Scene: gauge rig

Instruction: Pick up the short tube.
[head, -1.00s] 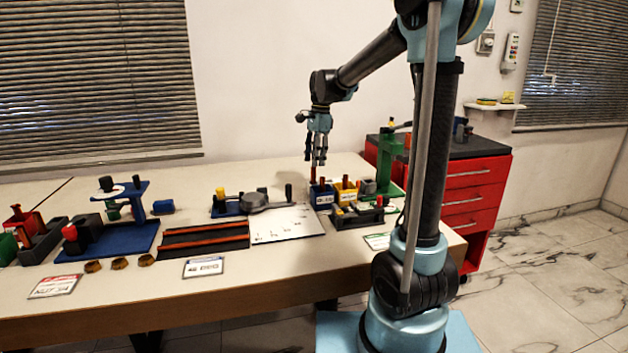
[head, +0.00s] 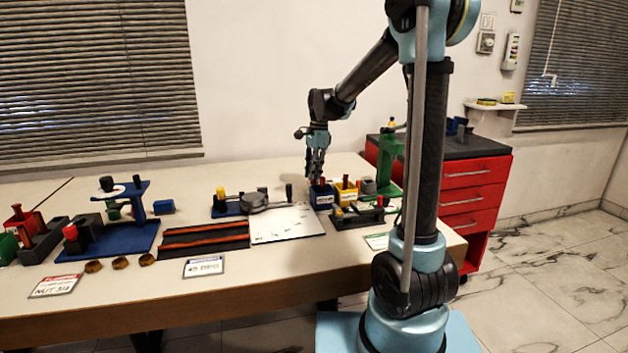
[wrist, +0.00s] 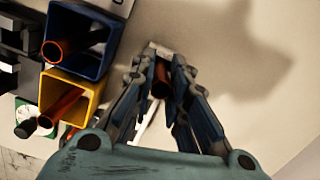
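My gripper (head: 315,174) points down at the left back of the blue box in the head view. In the wrist view, its two fingers (wrist: 163,65) stand on either side of an orange-brown tube (wrist: 160,81), whose dark open end faces the camera. The fingers look slightly apart from the tube, and its lower end is hidden. Another orange tube (wrist: 56,50) leans in the blue box (wrist: 104,50), and a third (wrist: 58,108) leans in the yellow box (wrist: 95,97). Which tube is the short one is hard to tell.
A green stand (head: 390,165) and a black fixture (head: 360,214) are close on the right. A white plate (head: 288,223) lies to the left. In the wrist view, the bench right of the fingers is clear (wrist: 260,110).

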